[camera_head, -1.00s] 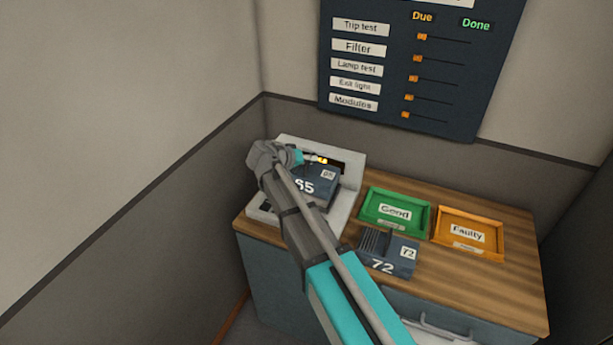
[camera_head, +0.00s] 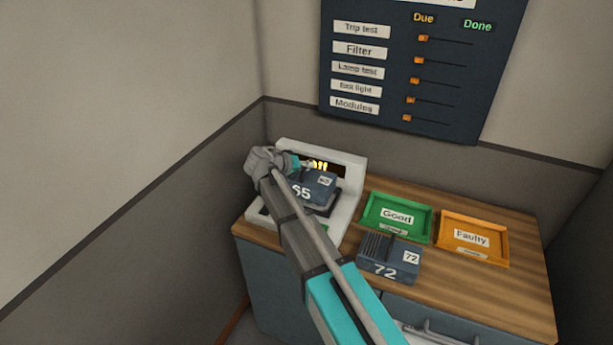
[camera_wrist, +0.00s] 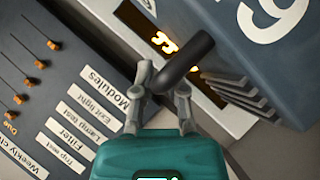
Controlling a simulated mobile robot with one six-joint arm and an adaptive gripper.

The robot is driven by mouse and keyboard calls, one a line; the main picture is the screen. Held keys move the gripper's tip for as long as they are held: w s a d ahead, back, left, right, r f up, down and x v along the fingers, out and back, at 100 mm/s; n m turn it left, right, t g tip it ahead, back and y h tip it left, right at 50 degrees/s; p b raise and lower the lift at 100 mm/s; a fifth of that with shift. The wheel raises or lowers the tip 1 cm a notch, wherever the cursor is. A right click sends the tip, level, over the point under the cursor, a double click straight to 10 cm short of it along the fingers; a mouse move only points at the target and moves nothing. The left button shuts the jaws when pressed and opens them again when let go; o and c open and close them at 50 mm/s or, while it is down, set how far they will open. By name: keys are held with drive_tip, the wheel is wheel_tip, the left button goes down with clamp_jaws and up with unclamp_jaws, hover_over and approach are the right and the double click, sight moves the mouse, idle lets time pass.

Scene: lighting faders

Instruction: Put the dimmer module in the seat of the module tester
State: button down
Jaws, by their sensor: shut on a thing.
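The dimmer module marked 65 (camera_head: 318,186) is a dark blue-grey block, held over the white module tester (camera_head: 348,200). In the wrist view the module (camera_wrist: 275,45) fills the upper right, with its fins below. My gripper (camera_wrist: 168,88) is shut on the module's dark round handle (camera_wrist: 188,60). In the head view my gripper (camera_head: 292,163) is at the tester's left, partly hidden by my arm. The tester's lit amber display shows behind the module and also in the wrist view (camera_wrist: 165,42). The seat is mostly hidden by module and arm; I cannot tell whether the module touches it.
A second module marked 72 (camera_head: 388,261) stands on the wooden bench top (camera_head: 480,290). A dark wall board (camera_head: 465,90) with orange sliders hangs above.

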sight(311, 174)
drive_tip(key=shift+f+b, duration=1.4)
drive_tip(key=shift+f, duration=0.2)
drive_tip(key=c, duration=0.7)
unclamp_jaws()
drive_tip(key=shift+r, duration=0.1)
drive_tip(key=shift+p+v, duration=2.85)
drive_tip(key=shift+v, duration=3.15)
